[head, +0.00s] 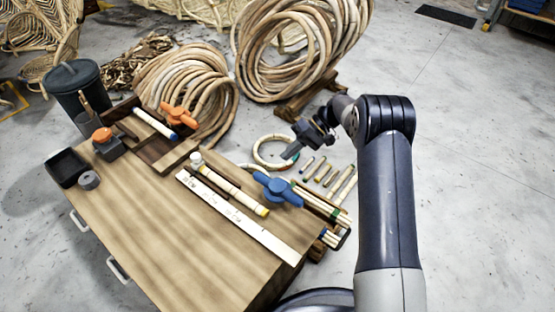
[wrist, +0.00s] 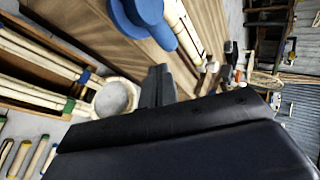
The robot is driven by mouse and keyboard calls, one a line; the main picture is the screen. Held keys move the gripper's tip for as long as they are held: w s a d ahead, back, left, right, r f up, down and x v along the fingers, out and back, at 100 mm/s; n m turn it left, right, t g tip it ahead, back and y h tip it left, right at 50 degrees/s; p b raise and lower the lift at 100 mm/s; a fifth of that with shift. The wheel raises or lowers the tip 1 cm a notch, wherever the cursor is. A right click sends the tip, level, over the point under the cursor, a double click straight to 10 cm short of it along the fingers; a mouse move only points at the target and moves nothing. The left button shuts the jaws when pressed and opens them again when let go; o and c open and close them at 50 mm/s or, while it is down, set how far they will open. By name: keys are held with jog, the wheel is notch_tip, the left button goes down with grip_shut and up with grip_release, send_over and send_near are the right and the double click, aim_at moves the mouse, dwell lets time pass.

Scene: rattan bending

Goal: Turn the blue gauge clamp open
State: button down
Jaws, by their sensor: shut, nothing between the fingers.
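The blue gauge clamp (head: 278,190) sits on the right part of the wooden workbench, with a winged blue handle on top. A pale rattan pole with a yellow end (head: 240,196) lies just left of it. In the wrist view the blue clamp (wrist: 143,12) shows at the top edge, partly cut off. My gripper (head: 290,154) is behind and above the clamp in the head view, apart from it. Its dark fingers (wrist: 158,85) are together with nothing between them.
A white ruler (head: 240,218) lies along the bench front. An orange clamp (head: 178,115) and an orange-topped block (head: 106,142) stand at the left. Coloured-end rattan pieces (head: 318,200) lie right of the clamp. A rattan ring (head: 257,150) is near my gripper. The front bench top is clear.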

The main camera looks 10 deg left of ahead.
jog(key=shift+p+v, duration=0.3)
jog(key=shift+v, duration=1.5)
jog(key=shift+f, duration=0.1)
jog(key=b+x, duration=0.3)
jog(key=x, duration=0.7)
jog(key=s+d+m+t+p, duration=0.1)
jog(key=s+d+m+t, duration=0.2)
jog(key=d+m+t, duration=0.2)
jog(key=s+d+r+m+t+p, duration=0.1)
jog(key=s+d+m+t, duration=0.3)
jog(key=d+m, duration=0.3)
jog(key=shift+s+d+r+t, duration=0.3)
jog(key=shift+d+t, duration=0.35)
jog(key=shift+t, duration=0.25)
